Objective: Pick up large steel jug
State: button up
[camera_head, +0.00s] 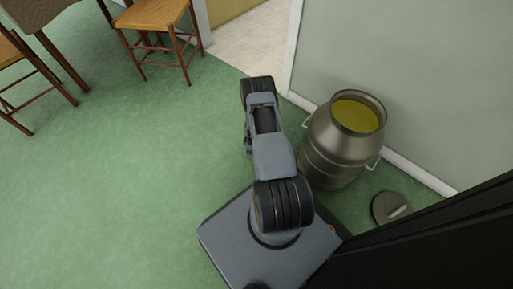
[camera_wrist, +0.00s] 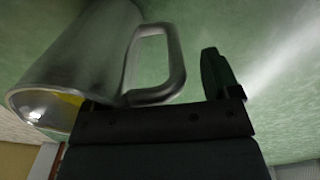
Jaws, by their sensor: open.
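A steel jug (camera_wrist: 85,55) fills the upper left of the wrist view, shown upside down with its mouth toward the bottom left. Some yellow shows at its mouth. Its loop handle (camera_wrist: 176,62) points right, toward my gripper (camera_wrist: 158,78). My gripper is open. One dark finger stands just right of the handle, with a gap between them; the other finger is hidden, seemingly behind the jug. I cannot tell whether anything touches.
A big two-handled steel churn (camera_head: 328,153) of yellow-green liquid stands right of my arm, against the wall (camera_head: 420,75). A round lid (camera_head: 387,209) lies on the floor nearby. Wooden chairs (camera_head: 150,17) and a table are at upper left. The green floor (camera_head: 130,160) at left is clear.

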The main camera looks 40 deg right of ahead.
grip_shut()
jog(key=shift+r, duration=0.1)
dwell(0.6)
